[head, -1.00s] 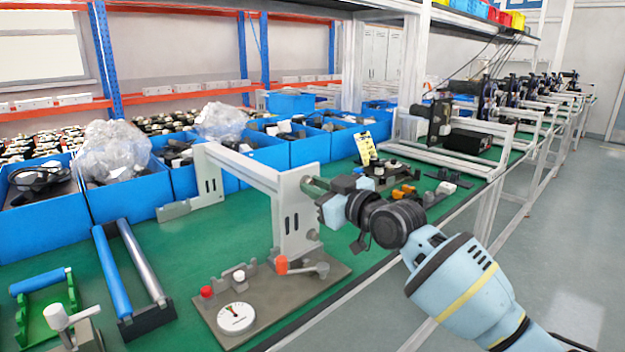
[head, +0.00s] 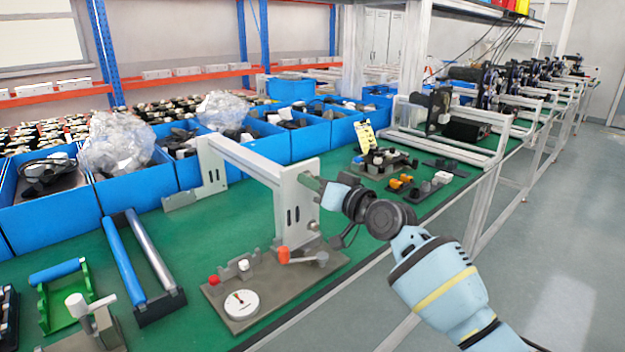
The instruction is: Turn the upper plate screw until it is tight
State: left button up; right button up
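A grey fixture stands on the green bench, with an upright plate (head: 296,207) joined by a white bar to a smaller upright at its left. My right gripper (head: 322,187) is at the upper right edge of this plate, its fingers pointing left toward it. A short grey piece (head: 311,182) shows between plate and gripper; I cannot tell whether it is the upper screw or a fingertip. The gripper hides most of that spot, and whether its fingers are closed does not show. Below is an orange-ended lever (head: 284,255) on the base plate (head: 262,318). My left gripper is out of view.
A round dial (head: 241,305) and a red knob (head: 214,280) sit on the base plate. A roller stand (head: 160,308) and a green stand (head: 62,318) are at the left. Blue bins (head: 137,198) line the back. Small parts (head: 401,183) lie beyond my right gripper.

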dwell(0.3)
pick_arm(q)
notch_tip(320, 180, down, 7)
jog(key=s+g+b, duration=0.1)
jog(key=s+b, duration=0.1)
jog(key=b, duration=0.5)
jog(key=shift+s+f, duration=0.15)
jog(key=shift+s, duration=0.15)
pick_arm(e)
jog(key=n, duration=0.9)
jog(key=shift+n, duration=0.4)
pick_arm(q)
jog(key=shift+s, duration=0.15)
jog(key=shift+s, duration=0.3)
pick_arm(e)
jog(key=shift+c, duration=0.3)
grip_shut()
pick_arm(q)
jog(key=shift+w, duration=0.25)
